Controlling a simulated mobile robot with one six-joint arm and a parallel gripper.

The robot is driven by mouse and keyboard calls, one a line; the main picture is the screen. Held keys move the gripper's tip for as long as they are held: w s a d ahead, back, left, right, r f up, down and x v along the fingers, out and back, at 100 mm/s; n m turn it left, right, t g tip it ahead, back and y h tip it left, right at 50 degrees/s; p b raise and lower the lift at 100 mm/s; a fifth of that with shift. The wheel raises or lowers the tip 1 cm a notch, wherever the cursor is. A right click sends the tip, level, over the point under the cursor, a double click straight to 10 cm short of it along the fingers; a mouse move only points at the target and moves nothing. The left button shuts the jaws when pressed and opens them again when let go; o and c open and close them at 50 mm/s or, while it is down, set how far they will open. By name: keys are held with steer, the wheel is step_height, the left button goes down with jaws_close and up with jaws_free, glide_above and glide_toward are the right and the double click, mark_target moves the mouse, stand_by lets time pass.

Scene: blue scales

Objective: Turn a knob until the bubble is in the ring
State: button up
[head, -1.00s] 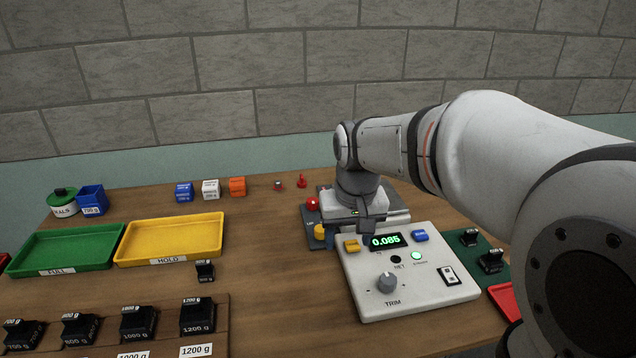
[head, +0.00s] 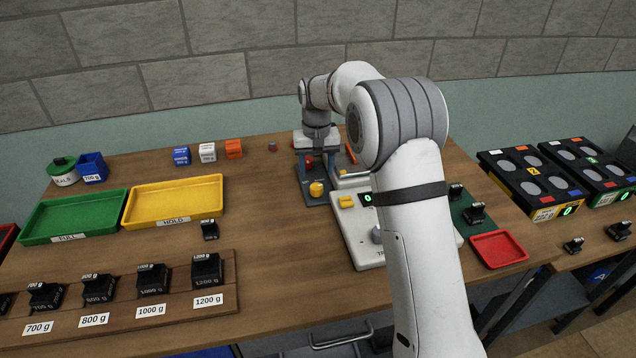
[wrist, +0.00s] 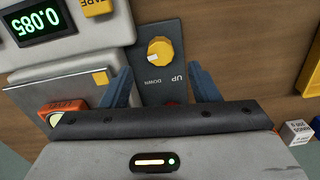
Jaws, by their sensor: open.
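A yellow knob (head: 317,189) stands on a dark grey plate beside the scale; in the wrist view the knob (wrist: 160,50) is beside the words UP and DOWN. My gripper (head: 318,160) is over the plate, behind the knob; in the wrist view my gripper (wrist: 160,70) is open and empty, its fingers pointing towards the knob's two sides. A red part (wrist: 172,103) shows between the fingers, partly hidden. An orange piece with a pale green disc (wrist: 55,119) sits by the scale pan; I cannot make out a bubble or ring in it.
The scale's display (wrist: 48,25) reads 0.085. My arm covers much of the scale (head: 350,225) in the head view. A green tray (head: 72,238), a yellow tray (head: 170,226) and black weights stand left. A red tray (head: 498,265) is right. Bare wood lies left of the scale.

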mark_target(317, 186)
step_height(317, 186, down, 6)
steer(key=shift+r+p, duration=0.1)
steer(key=shift+p, duration=0.2)
steer(key=shift+c, duration=0.3)
steer(key=c, duration=0.9)
